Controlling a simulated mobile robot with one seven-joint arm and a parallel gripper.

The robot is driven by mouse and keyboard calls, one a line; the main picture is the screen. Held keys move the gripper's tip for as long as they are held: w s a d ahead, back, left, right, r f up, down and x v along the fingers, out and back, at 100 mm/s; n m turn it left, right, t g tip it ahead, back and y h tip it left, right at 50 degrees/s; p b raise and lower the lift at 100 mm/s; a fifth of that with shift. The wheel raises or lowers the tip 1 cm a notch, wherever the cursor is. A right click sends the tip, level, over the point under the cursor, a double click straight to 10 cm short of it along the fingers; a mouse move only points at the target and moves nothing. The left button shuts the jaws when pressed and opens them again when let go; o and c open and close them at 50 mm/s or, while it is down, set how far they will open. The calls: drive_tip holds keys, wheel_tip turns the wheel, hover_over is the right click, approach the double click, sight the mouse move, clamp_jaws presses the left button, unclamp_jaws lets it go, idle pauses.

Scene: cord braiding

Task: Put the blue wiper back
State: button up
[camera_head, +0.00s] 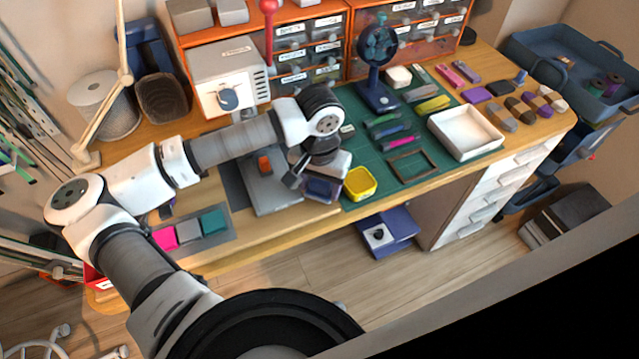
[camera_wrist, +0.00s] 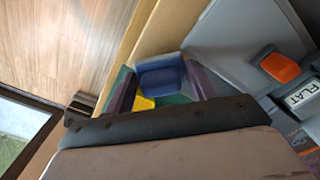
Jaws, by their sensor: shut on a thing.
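My gripper (camera_head: 322,182) hangs over the front edge of the workbench, just left of a yellow tray (camera_head: 360,185). In the wrist view its two dark fingers (camera_wrist: 161,88) are shut on a blue block (camera_wrist: 160,76), which appears to be the blue wiper.
A grey flat-based machine (camera_head: 272,195) with an orange switch (camera_wrist: 280,67) is beside my gripper. A green mat with pens, a small brown frame (camera_head: 411,166) and a white tray (camera_head: 465,132) lie to the right. A blue fan (camera_head: 377,60) stands behind.

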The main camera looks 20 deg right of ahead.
drive_tip(key=shift+f+b, duration=0.35)
drive_tip(key=shift+b, duration=0.15)
drive_tip(key=o, duration=1)
drive_tip(key=shift+c, duration=0.2)
drive_tip(key=shift+r, duration=0.15)
drive_tip(key=r+p, duration=0.1)
drive_tip(key=p, duration=0.2)
drive_tip(key=shift+r, duration=0.35)
wheel_tip(320, 180, up, 11)
drive_tip(key=b, duration=0.2)
drive_tip(key=shift+r+b, duration=0.15)
drive_tip(key=shift+b, duration=0.15)
